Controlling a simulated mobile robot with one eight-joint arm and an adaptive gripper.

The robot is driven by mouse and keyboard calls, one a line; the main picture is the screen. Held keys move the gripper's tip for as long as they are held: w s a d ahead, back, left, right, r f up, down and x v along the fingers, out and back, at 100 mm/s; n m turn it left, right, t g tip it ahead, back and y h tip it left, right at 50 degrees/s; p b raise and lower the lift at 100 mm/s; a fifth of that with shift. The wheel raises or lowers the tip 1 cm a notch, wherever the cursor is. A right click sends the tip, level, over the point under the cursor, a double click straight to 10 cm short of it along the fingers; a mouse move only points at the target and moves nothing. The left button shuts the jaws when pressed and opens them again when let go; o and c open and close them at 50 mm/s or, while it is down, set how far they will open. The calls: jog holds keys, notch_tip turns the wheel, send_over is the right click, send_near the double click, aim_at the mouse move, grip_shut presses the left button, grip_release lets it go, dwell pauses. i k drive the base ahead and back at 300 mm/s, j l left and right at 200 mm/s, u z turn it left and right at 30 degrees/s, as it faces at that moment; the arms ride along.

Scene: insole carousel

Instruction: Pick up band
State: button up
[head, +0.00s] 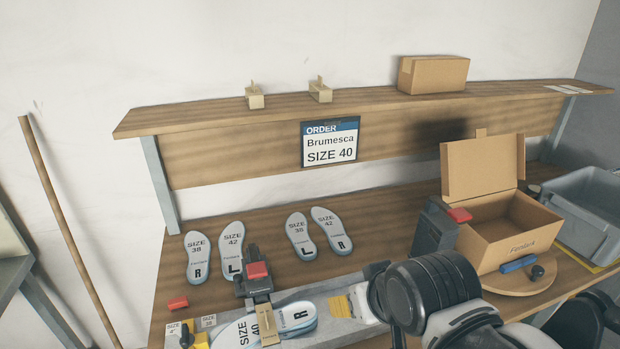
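A narrow tan band (269,322) lies across a pair of pale blue SIZE 40 insoles (297,318) at the front of the bench. The band's upper end is beside a dark part with a red pad (258,271). The lower part of the band and insoles is cut off by the frame edge. My arm (430,292) comes in from the lower right, with its black joint right of the insoles. I cannot make out my fingertips clearly, or whether they touch anything.
SIZE 38 and SIZE 42 insoles (233,250) lie behind, with another pair (325,230) to their right. An open cardboard box (510,240) and a grey bin (583,215) stand right. An order sign (330,143) hangs below the shelf (370,101).

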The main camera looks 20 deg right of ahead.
aim_at(269, 332)
jog(key=z, duration=0.8)
jog(key=k+j+u, duration=0.1)
jog(key=j+u, duration=0.2)
jog(key=u, duration=0.15)
jog(key=j+u, duration=0.4)
jog(key=k, duration=0.5)
